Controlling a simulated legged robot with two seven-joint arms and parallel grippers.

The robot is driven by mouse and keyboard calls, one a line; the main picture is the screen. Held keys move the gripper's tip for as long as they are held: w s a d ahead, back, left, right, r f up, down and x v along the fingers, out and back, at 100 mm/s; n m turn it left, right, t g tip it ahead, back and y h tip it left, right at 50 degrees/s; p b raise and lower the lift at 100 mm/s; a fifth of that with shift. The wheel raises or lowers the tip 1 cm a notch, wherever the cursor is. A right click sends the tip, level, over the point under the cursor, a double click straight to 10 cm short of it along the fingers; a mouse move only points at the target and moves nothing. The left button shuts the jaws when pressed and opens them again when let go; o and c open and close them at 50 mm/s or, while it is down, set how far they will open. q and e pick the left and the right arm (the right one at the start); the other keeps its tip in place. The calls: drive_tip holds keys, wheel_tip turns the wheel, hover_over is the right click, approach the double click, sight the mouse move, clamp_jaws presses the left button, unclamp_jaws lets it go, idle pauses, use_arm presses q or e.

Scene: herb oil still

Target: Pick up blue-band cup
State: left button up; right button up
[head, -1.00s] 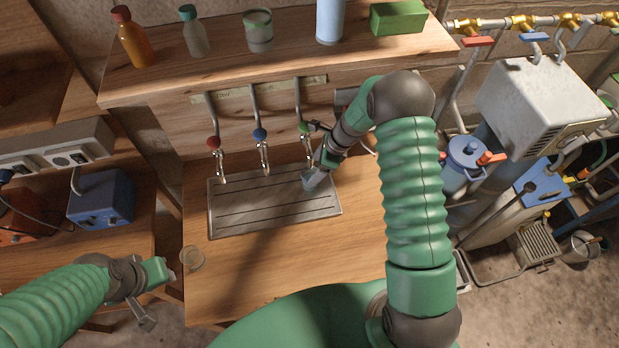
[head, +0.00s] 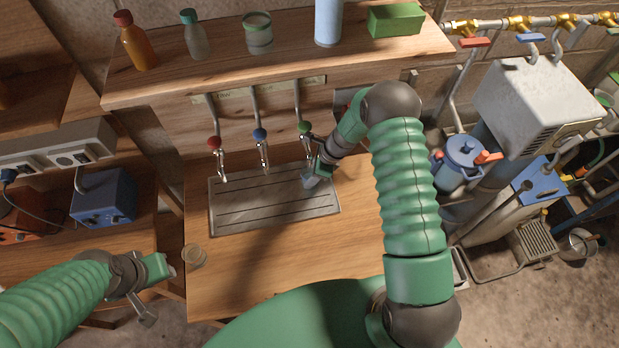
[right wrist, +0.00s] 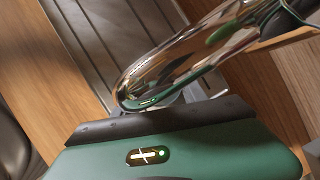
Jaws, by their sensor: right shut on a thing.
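A small grey-blue cup (head: 310,181) is at the tip of my right gripper (head: 318,173), over the right end of the metal drip tray (head: 240,211). Its band is too small to make out, so I take it for the blue-band cup by its tint. My right gripper is shut on it, just below the green-handled tap (head: 305,128). In the right wrist view a shiny chrome spout (right wrist: 185,55) crosses in front of the fingers and hides most of the cup. My left gripper (head: 170,268) is away at the lower left; its jaws are not clear.
Red (head: 214,142) and blue (head: 260,134) taps hang over the tray. Bottles and a green box (head: 395,20) stand on the shelf above. The tabletop front of the tray is clear.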

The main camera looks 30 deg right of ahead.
clamp_jaws()
